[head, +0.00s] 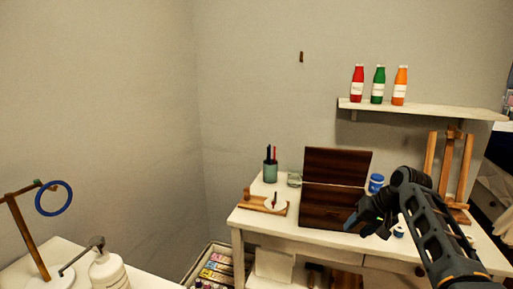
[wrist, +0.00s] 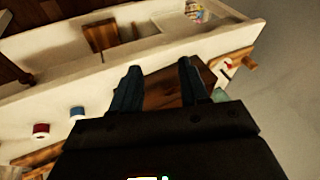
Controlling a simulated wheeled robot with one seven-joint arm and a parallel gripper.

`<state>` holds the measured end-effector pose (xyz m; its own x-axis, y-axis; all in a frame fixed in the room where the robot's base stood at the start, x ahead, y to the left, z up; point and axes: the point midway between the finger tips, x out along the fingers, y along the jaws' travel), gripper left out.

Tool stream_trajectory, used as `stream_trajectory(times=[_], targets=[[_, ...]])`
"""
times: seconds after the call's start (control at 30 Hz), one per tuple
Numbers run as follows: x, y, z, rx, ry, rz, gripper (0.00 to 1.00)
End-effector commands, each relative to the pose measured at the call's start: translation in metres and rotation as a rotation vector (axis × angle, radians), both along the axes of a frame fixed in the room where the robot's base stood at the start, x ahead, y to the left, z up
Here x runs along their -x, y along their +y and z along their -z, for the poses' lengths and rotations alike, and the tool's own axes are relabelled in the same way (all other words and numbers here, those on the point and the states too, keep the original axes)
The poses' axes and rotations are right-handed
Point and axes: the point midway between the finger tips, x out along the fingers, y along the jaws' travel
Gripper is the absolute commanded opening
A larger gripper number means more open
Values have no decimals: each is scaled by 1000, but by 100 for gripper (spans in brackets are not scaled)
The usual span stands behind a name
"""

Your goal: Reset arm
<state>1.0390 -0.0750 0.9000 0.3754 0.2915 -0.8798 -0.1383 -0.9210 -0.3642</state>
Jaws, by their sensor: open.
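My gripper (head: 372,217) is at the right of the head view, in front of the open dark wooden box (head: 326,207) on the white desk (head: 262,224). In the wrist view my gripper (wrist: 158,82) has its two dark fingers apart, with nothing seen held between them. A brown wooden surface (wrist: 165,92) shows beyond and between the fingers. My arm reaches in from the lower right of the head view and hides part of the desk.
A green pen cup (head: 270,171), a small wooden stand (head: 262,204), a blue-lidded jar (head: 375,183) and a wooden easel (head: 455,170) stand on the desk. A shelf (head: 420,108) above holds red, green and orange bottles. A pump bottle (head: 107,270) stands at lower left.

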Motion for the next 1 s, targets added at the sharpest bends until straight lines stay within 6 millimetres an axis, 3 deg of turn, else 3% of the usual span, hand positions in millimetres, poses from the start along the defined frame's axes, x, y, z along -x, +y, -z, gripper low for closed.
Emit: stream_trajectory(times=[0.03,0.2,0.5,0.8,1.0], targets=[[13,8,28,3,-12,4,45],[51,27,94,28,-90,31,45],[144,55,177,80,-224,75,45],[259,73,213,144,-360,108,45],[339,79,209,192,-454,122,45]])
